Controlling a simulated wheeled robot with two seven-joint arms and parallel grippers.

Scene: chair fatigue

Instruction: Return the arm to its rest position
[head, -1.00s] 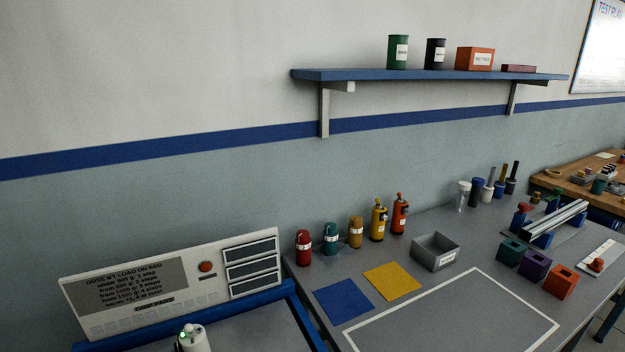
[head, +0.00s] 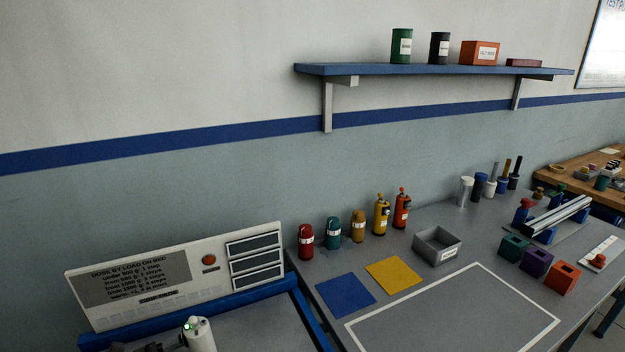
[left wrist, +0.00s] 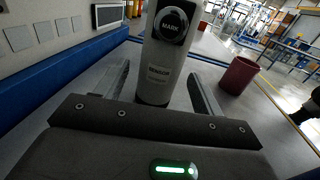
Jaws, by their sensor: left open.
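My left gripper (left wrist: 158,75) is open in the left wrist view, with one finger on each side of a white cylindrical device (left wrist: 155,75). The device has a dark round button marked MARK and a small label below it. A gap shows between the device and each finger in this view; its lower end is hidden behind the gripper body. In the head view the white device (head: 198,335) stands at the bottom edge with a green light on top. A dark part at its left, cut off by the frame, is probably my left gripper. My right gripper is not in view.
A dosing panel (head: 118,309) stands behind the device on a blue-edged bench. To the right, a grey table (head: 455,315) holds bottles, a grey bin (head: 437,246) and coloured blocks. A dark red bin (left wrist: 238,75) stands on the floor in the wrist view.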

